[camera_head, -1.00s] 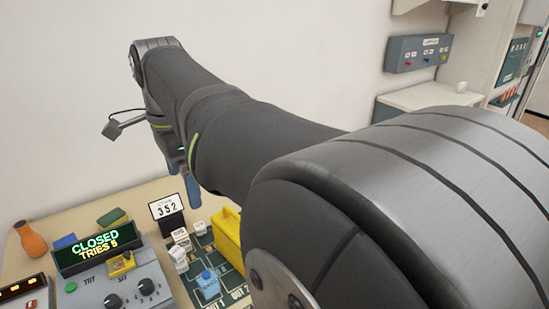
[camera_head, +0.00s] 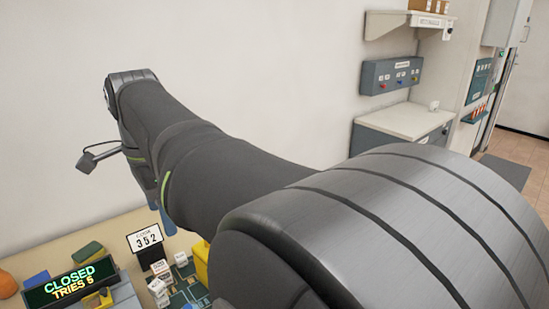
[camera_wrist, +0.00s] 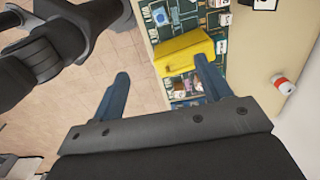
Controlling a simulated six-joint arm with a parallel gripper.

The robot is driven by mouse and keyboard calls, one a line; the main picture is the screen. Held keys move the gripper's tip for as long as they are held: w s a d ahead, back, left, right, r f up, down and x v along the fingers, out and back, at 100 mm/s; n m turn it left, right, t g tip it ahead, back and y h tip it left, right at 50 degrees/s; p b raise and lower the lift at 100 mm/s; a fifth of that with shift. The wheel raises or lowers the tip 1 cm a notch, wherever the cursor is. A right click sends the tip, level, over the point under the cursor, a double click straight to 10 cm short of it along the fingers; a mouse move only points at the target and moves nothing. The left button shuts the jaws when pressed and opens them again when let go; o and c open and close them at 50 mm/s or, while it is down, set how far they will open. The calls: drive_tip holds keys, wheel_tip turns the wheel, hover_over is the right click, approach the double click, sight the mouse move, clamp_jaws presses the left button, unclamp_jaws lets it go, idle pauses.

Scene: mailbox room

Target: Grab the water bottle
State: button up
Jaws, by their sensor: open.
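No water bottle can be clearly made out in either view. An orange rounded object (camera_head: 7,285), cut off at the left edge of the head view, had a bottle-like shape earlier. In the wrist view a small white cylinder with a red part (camera_wrist: 285,84) lies at the right; I cannot tell what it is. My gripper (camera_wrist: 161,66) is open, with two blue fingers spread wide and nothing between them. It is above the table edge near a yellow box (camera_wrist: 184,53); the right finger overlaps the box in the picture. In the head view my arm hides much of the table.
A console with a "CLOSED TRIES" display (camera_head: 73,282) and a "352" sign (camera_head: 147,240) stand on the table. Small labelled blocks (camera_head: 158,287) sit on a green board. A counter (camera_head: 405,121) with a white cup-like object (camera_head: 434,105) is at the back right, beside open floor (camera_head: 510,146).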

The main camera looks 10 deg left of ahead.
drive_tip(key=n, duration=0.8)
hover_over(188, 307)
drive_tip(key=a, duration=0.1)
wheel_tip(188, 307, down, 7)
wheel_tip(188, 307, down, 22)
drive_tip(key=n, duration=1.1)
drive_tip(key=shift+w+r+n, duration=0.1)
drive_tip(key=shift+r+n, duration=0.15)
drive_tip(key=shift+n, duration=0.05)
drive_tip(key=f, duration=0.2)
drive_tip(key=d+f, duration=0.1)
drive_tip(key=f, duration=0.1)
drive_tip(key=shift+f, duration=0.6)
drive_tip(key=c, duration=1.1)
